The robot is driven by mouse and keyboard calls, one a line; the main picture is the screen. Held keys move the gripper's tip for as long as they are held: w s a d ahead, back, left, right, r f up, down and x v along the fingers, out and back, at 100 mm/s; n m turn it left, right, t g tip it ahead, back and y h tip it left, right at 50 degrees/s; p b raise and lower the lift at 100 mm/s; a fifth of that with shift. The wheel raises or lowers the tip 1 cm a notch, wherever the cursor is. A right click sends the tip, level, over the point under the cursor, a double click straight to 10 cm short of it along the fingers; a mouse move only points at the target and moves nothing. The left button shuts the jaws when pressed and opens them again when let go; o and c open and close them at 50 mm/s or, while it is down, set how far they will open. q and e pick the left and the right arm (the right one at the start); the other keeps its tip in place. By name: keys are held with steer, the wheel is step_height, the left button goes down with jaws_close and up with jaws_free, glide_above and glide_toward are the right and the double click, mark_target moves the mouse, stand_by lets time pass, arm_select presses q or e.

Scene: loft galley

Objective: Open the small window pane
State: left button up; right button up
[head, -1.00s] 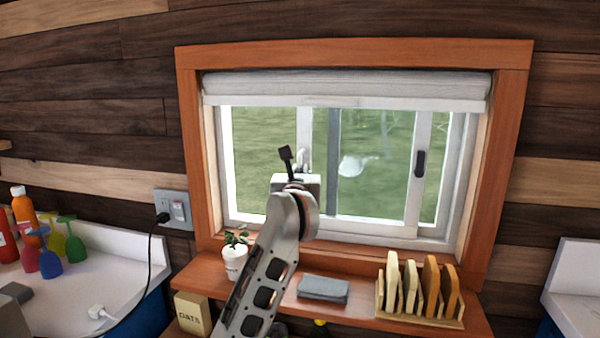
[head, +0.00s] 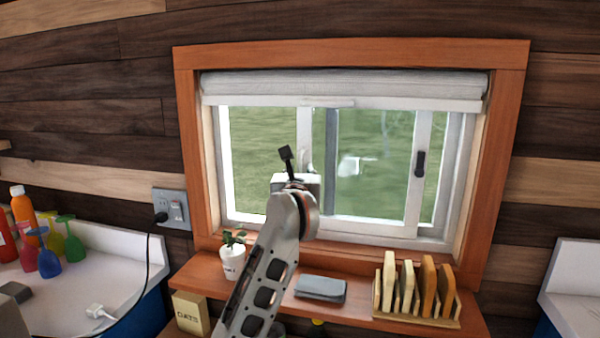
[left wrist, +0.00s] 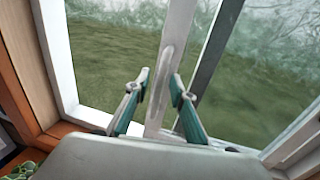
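The window has a white frame (head: 460,150) inside an orange-brown wooden surround. Its small pane (head: 375,165) has a pale upright on the left with a slim light handle (left wrist: 165,85), and a dark latch (head: 420,163) on its right upright. My left gripper (head: 287,155) is raised in front of the pane's left upright. In the left wrist view its two teal-sided fingers (left wrist: 160,84) stand apart, one on each side of the handle. I cannot tell whether they touch it. My arm hides the lower part of the upright in the head view. My right gripper is not in view.
The sill shelf (head: 355,312) below holds a small potted plant (head: 232,262), a folded grey cloth (head: 320,289) and a wooden rack (head: 415,312) with boards. A rolled blind (head: 345,88) hangs above. Coloured glasses and bottles stand on the left counter (head: 100,262).

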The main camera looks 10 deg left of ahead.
arm_select(q)
steer(key=s+d, duration=0.1)
steer(key=s, duration=0.6)
steer(key=shift+s, duration=0.2)
steer(key=shift+d, duration=0.1)
